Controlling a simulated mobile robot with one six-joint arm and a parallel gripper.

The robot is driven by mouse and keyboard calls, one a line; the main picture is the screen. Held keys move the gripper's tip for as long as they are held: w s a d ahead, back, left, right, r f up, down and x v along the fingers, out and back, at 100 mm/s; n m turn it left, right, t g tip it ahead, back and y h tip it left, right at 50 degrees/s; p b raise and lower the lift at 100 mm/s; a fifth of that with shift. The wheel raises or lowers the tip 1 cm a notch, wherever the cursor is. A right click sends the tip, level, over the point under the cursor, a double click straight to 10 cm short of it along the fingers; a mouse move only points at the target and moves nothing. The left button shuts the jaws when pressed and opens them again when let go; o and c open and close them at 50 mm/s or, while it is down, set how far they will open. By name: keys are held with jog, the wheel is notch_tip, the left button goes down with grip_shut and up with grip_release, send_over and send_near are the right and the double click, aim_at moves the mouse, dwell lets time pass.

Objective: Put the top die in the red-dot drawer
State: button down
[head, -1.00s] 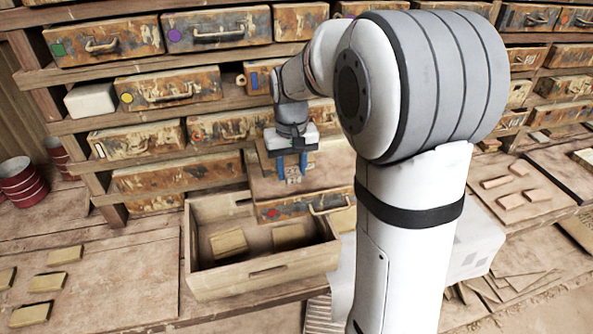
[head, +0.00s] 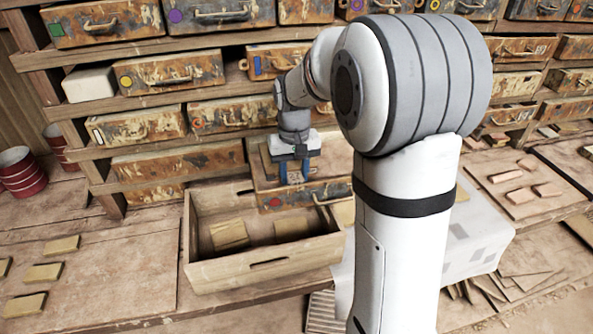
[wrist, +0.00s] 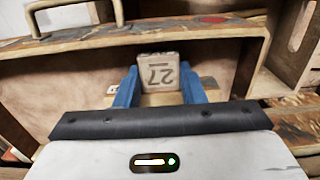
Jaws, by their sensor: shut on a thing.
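The die (wrist: 157,74), a pale block with a dark "27" on its face, is between the two blue fingers of my gripper (wrist: 156,88) in the wrist view. It shows small between the fingers in the head view (head: 295,177). My gripper is shut on it. The red-dot drawer (head: 308,196) stands open, with its red dot (head: 275,202) at the left of its rusty front. My gripper is low over the open drawer, behind that front. I cannot tell whether the die touches the drawer's floor.
An open wooden box (head: 262,270) with two tan blocks inside stands in front and left of the drawer. Shelves of closed rusty drawers (head: 172,72) rise behind. Several tan blocks lie on the bench at left. A white container (head: 470,237) stands at right.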

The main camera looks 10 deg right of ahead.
jog(key=c, duration=0.9)
grip_release()
jog(key=shift+o, duration=0.2)
jog(key=shift+r, duration=0.1)
